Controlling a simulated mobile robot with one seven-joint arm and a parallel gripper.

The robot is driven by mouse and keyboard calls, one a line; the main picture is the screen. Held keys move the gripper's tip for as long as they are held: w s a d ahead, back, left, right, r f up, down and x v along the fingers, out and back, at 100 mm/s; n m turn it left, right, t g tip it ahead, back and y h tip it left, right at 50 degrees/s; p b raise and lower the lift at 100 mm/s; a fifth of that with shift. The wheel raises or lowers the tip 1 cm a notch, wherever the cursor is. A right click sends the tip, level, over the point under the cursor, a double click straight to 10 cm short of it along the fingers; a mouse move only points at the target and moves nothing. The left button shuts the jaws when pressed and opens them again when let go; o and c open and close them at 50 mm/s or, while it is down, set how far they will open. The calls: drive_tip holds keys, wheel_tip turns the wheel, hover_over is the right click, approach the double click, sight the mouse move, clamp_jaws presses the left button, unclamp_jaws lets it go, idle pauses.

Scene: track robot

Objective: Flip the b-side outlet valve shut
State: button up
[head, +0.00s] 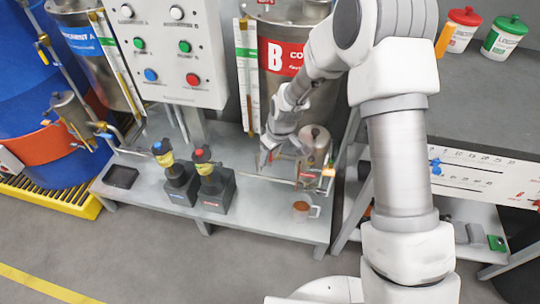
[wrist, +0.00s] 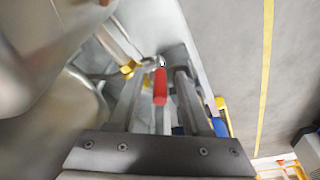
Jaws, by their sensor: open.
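In the wrist view the red lever (wrist: 160,88) of a valve lies between the two fingers of my gripper (wrist: 158,82), with space showing on both sides. The gripper is open and does not appear to clamp the lever. A yellow fitting (wrist: 128,70) is just left of the lever's far end. In the head view my gripper (head: 268,152) is low in front of the B tank (head: 290,80), over the metal bench (head: 265,215). I cannot make out the red lever in the head view, where my gripper and arm cover much of that spot.
A metal canister (head: 315,142) is close to the right of my gripper. A brown cup (head: 301,210) is at the bench's front. The control panel (head: 165,50) rises behind left.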

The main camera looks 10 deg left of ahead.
drive_tip(key=p+v, duration=0.4)
drive_tip(key=v, duration=1.3)
drive_tip(key=shift+d+r, duration=0.1)
drive_tip(key=shift+d, duration=0.1)
drive_tip(key=s+d+r+m+t+h, duration=0.1)
drive_tip(key=s+d+r+m, duration=0.1)
drive_tip(key=s+d+r, duration=0.4)
drive_tip(key=s+d+r+m+t, duration=0.1)
drive_tip(key=s+d+r+m, duration=0.15)
drive_tip(key=d+r, duration=0.4)
drive_tip(key=s+d+r+m+t+h, duration=0.1)
drive_tip(key=s+d+r+m, duration=0.25)
drive_tip(key=s, duration=0.25)
drive_tip(key=s+d+r+m+t, duration=0.1)
drive_tip(key=s+d+r+m, duration=0.1)
drive_tip(key=s+r, duration=0.35)
wheel_tip(320, 180, up, 12)
drive_tip(key=s+p, duration=0.2)
drive_tip(key=p, duration=1.2)
